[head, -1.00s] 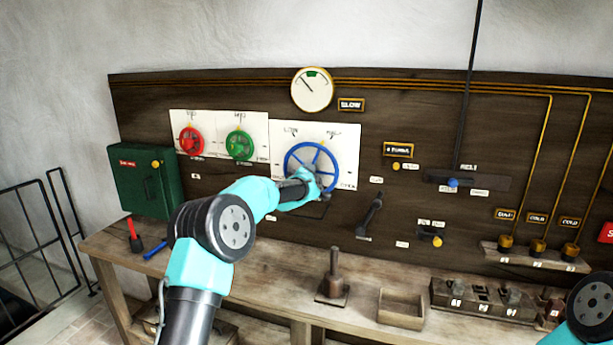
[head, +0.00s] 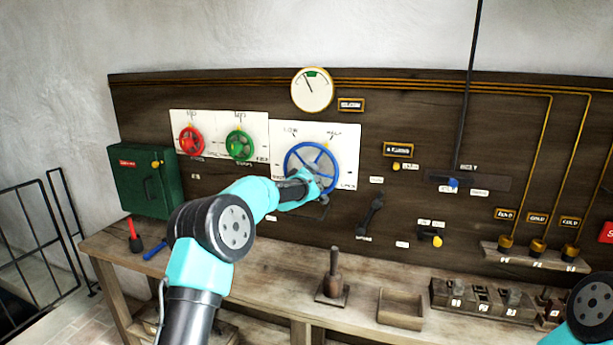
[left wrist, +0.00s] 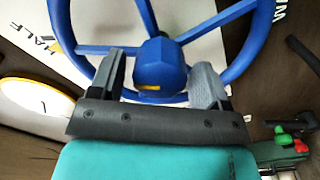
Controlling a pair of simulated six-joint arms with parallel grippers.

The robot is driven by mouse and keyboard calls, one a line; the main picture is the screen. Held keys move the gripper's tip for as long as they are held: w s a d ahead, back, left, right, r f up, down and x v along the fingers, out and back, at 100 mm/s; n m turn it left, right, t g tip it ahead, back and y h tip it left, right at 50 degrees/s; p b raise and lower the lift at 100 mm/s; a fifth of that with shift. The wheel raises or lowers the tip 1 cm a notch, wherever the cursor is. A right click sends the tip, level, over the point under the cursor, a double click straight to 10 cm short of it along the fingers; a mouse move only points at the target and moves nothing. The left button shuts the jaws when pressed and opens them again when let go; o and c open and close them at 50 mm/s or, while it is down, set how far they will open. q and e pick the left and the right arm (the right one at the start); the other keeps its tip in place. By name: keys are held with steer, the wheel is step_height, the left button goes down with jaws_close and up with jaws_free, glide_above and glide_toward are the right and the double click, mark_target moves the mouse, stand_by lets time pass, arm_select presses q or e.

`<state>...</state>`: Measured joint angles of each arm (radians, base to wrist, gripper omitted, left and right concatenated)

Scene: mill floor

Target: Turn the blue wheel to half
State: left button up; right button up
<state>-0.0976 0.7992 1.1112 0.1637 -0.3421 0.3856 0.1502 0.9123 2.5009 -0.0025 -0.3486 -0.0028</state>
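The blue wheel (head: 289,176) is a spoked handwheel on a white panel marked LOW at upper left and HALF at upper right. A small yellow mark shows at the top right of its rim, just below the HALF label (head: 334,135). My left gripper (head: 316,183) is at the wheel's hub and hides its lower right part. My right gripper is out of view; only part of my right arm shows at bottom right.
A red wheel (head: 191,141) and a green wheel (head: 239,145) are left of the blue one. A round gauge (head: 312,90) hangs above. A dark lever (head: 370,215) is close on the right.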

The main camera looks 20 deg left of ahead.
arm_select(q)
steer(key=shift+o, duration=0.3)
steer(key=shift+s, duration=0.15)
steer(key=s, duration=1.7)
steer(key=shift+a, duration=0.35)
steer(key=shift+f, duration=0.1)
